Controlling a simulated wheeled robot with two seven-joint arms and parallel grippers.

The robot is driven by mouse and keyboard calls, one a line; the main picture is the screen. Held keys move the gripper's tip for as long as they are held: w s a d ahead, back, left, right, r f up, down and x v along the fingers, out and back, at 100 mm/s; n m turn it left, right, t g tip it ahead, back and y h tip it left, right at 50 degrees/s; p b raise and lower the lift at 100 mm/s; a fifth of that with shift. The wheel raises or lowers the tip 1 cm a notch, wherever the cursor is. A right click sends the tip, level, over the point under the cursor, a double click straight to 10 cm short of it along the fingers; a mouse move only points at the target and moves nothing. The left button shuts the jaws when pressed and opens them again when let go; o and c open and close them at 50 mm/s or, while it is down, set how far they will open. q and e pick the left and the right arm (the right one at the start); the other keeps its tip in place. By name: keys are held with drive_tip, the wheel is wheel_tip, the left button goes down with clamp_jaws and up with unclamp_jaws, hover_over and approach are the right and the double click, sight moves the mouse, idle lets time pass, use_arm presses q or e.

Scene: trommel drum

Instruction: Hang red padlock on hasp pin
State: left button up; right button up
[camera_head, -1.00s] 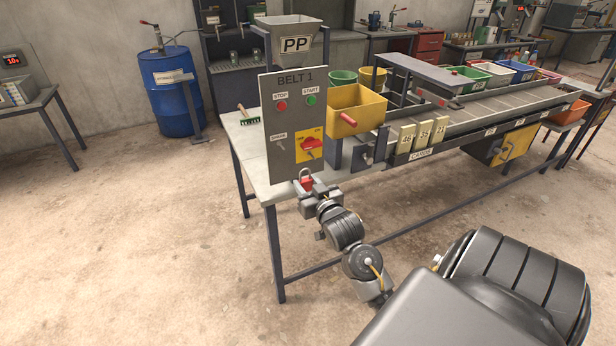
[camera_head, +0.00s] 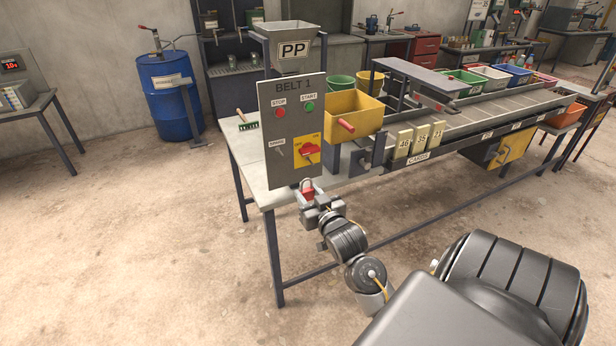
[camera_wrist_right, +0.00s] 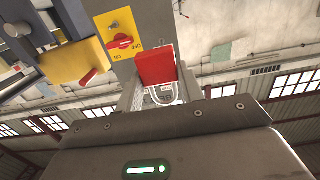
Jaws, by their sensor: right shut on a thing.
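The red padlock (camera_head: 308,194) is held in my right gripper (camera_head: 311,201), just below the lower edge of the grey BELT 1 panel (camera_head: 278,172). Its metal shackle points up in the head view. The red padlock body (camera_wrist_right: 156,66) and the pale shackle loop (camera_wrist_right: 168,94) also show in the right wrist view, past the gripper's dark front edge. The panel carries a yellow switch plate (camera_head: 299,160) with a red knob (camera_head: 308,150); the plate also shows in the wrist view (camera_wrist_right: 116,24). The hasp pin is too small to make out surely. My left gripper is out of view.
The panel stands at the near end of a light worktable (camera_head: 247,165). A yellow bin (camera_head: 355,108) with a red handle sits just right of the panel. Several numbered cards (camera_head: 421,140) stand farther right. The floor before the table is clear.

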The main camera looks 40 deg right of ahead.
sight(308, 194)
drive_tip(key=shift+p+v, duration=0.45)
drive_tip(key=shift+v, duration=0.75)
drive_tip(key=shift+s, duration=0.15)
drive_tip(key=shift+s+a, duration=0.2)
drive_tip(key=shift+s, duration=0.25)
drive_tip(key=shift+p+v, duration=0.75)
drive_tip(key=shift+v, duration=1.7)
drive_tip(key=shift+f, duration=0.15)
